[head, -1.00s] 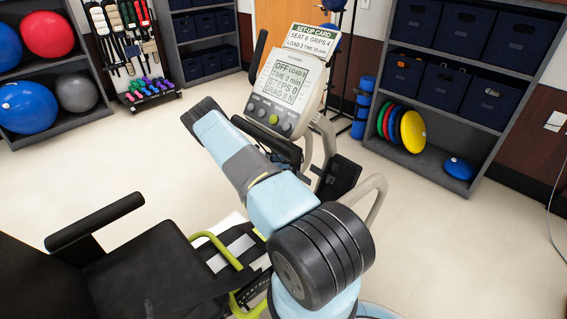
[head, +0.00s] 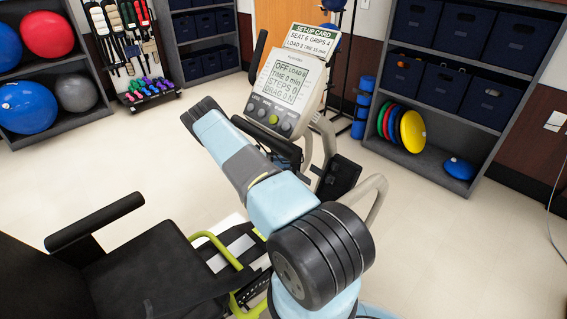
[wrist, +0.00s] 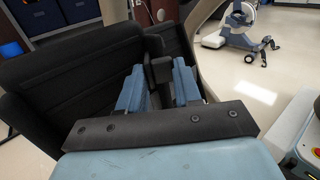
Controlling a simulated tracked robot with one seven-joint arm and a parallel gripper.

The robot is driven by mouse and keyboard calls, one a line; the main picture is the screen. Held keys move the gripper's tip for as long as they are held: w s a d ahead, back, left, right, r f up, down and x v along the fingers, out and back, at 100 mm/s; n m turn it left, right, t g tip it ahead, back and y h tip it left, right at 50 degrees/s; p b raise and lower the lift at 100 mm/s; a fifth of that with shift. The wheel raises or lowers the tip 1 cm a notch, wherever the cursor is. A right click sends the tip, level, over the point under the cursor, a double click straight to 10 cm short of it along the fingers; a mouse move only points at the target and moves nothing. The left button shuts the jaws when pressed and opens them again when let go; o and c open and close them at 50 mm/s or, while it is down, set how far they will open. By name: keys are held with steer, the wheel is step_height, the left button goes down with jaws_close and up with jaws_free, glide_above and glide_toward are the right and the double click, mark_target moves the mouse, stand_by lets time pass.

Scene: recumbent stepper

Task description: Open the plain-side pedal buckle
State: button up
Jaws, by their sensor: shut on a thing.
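In the wrist view, my gripper (wrist: 159,90) has two blue fingers, one on each side of a narrow dark upright piece (wrist: 162,72). The fingers are shut on this piece, which looks like the pedal buckle or its strap end. Its latch detail is too dark to read. A broad black pedal (wrist: 75,75) fills the left, and another black panel (wrist: 177,40) stands close behind the fingers. In the head view, a black pedal (head: 338,178) shows below the console, to the right of my arm. My fingers and the buckle are hidden there.
The stepper's console (head: 285,90) stands beyond my arm, with a set-up card (head: 307,39) on top. The black seat (head: 150,275) and its armrest (head: 95,222) are at lower left. A beige handle (head: 376,200) rises right of my arm. Open floor lies right, before the shelves (head: 455,150).

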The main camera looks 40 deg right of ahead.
steer(key=shift+s+n+t+h, duration=0.45)
steer(key=shift+n+t, duration=0.3)
steer(key=shift+t, duration=0.3)
steer(key=shift+s+n+t+h, duration=0.4)
steer(key=shift+n+t, duration=0.35)
steer(key=shift+t, duration=0.3)
steer(key=o, duration=0.9)
steer(key=shift+a, duration=0.1)
steer(key=v, duration=1.3)
steer(key=shift+w+a+f, duration=0.15)
steer(key=shift+a+f, duration=0.05)
steer(key=shift+a, duration=0.15)
steer(key=shift+r, duration=0.1)
